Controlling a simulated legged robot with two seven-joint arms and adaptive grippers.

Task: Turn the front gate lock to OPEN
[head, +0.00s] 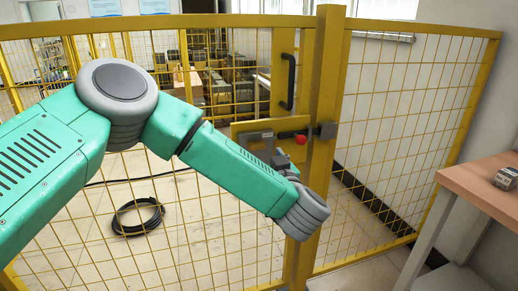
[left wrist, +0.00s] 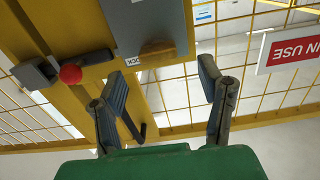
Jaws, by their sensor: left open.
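The yellow front gate (head: 284,75) stands closed against its post (head: 328,70). Its lock is a grey box (head: 255,138) with a red knob (head: 301,139) and a grey block (head: 327,131) on the post side. In the left wrist view, the grey lock plate (left wrist: 140,20) and red knob (left wrist: 70,74) lie beyond the fingers. A brownish part on the plate is blurred and its position cannot be read. My left gripper (left wrist: 164,76) is open and empty, just short of the lock plate. In the head view my own wrist partly hides it. My right gripper is not seen.
A black gate handle (head: 288,82) is above the lock. A red and white IN USE sign (left wrist: 290,50) hangs on the mesh. A wooden table (head: 480,185) stands at right. A coiled black cable (head: 138,216) lies on the floor behind the mesh.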

